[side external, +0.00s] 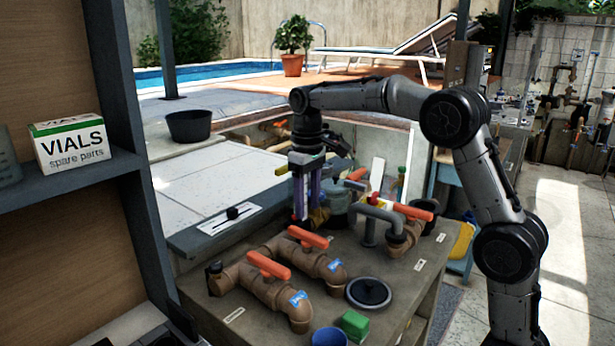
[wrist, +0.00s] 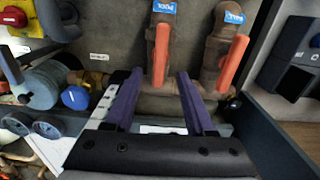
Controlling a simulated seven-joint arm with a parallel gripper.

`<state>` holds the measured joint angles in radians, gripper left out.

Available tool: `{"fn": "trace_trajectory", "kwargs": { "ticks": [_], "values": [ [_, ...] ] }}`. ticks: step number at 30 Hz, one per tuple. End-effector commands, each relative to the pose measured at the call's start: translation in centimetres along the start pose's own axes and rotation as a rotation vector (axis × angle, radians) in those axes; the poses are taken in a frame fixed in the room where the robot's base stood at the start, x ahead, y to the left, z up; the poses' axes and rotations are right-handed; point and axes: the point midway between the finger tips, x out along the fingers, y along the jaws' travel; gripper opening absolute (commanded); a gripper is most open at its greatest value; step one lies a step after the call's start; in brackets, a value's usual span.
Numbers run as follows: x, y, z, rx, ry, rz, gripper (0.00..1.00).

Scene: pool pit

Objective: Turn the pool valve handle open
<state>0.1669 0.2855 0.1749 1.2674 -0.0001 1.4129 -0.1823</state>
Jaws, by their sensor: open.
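Two brown pipe valves with orange handles stand on the bench. The farther handle (side external: 308,237) belongs to the pipe with a blue tag that appears to read POOL; it also shows in the wrist view (wrist: 162,55). The nearer handle (side external: 268,265) is on the other blue-tagged pipe and shows at right in the wrist view (wrist: 233,64). My gripper (side external: 303,222) points down just behind the farther handle. In the wrist view, its open purple fingers (wrist: 159,75) appear on either side of that handle's near end. Contact and height above it cannot be told.
A grey pipe with another orange handle (side external: 413,212) stands behind to the right. A green block (side external: 355,325), a black round lid (side external: 369,292) and a blue cup (side external: 329,337) are at the front. A shelf with a VIALS box (side external: 70,145) rises at left.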

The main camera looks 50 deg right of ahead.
Motion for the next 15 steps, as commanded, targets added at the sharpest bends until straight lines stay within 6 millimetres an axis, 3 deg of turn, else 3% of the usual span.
{"fn": "trace_trajectory", "kwargs": {
  "ticks": [6, 15],
  "values": [
    [-4.4, 0.0, -0.1, 0.0, 0.003, 0.0, 0.55],
    [-7.0, 0.0, 0.0, -0.001, 0.0, 0.0, 0.55]
  ]
}}
